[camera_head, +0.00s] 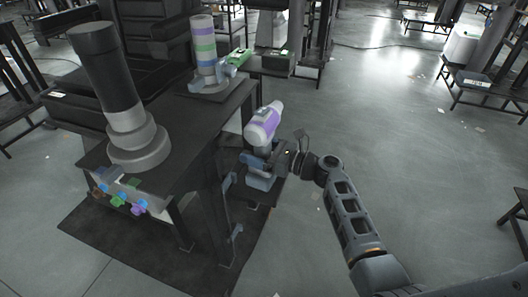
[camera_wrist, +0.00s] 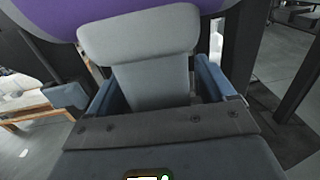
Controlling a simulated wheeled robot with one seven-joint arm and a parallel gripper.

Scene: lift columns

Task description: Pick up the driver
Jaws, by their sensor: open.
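The driver (camera_head: 263,122) has a purple and pale grey body. It is at the right side of the dark workbench in the head view. In the wrist view its purple body (camera_wrist: 55,22) crosses the top, and its grey handle (camera_wrist: 150,82) runs down between my fingers. My gripper (camera_head: 257,160) is open around the handle, with a blue-grey finger on each side. A gap shows between the handle and the right finger; contact on the left is hard to tell. The driver's lower end is hidden behind my gripper.
The dark workbench (camera_head: 178,170) stands just left of my gripper. It carries a black-and-grey column (camera_head: 140,143) and a stack of coloured rings (camera_head: 204,46). Coloured knobs (camera_head: 119,199) line its front. Open grey floor (camera_head: 420,170) lies to the right.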

